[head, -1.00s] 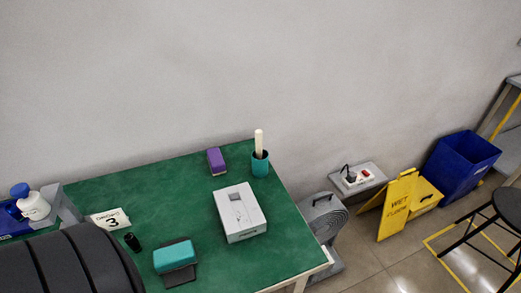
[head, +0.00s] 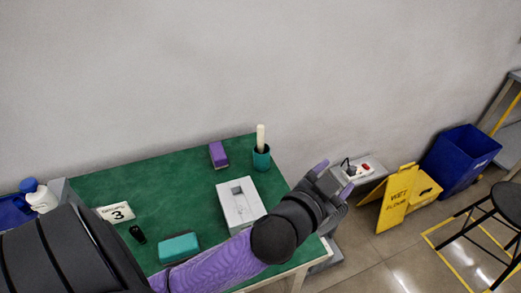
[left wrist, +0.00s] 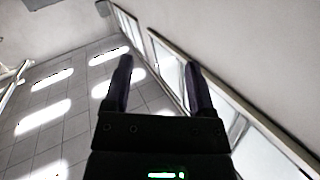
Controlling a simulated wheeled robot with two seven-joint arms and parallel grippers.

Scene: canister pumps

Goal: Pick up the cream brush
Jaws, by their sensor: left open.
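The cream brush (head: 261,137) stands upright in a teal cup (head: 261,158) near the back right corner of the green table; only its cream upper part shows above the rim. My left gripper (head: 334,172) is open and empty, out past the table's right edge, to the right of the cup and apart from it. In the left wrist view my left gripper's two dark fingers (left wrist: 157,85) are spread with nothing between them, and neither brush nor cup is in that view. My right gripper is not in view.
On the green table (head: 180,209) are a purple block (head: 218,154), a white box (head: 240,205), a teal block (head: 179,247), a dark cylinder (head: 137,234) and a number 3 sign (head: 117,212). A power strip (head: 360,169) and yellow sign (head: 398,199) are to the right.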

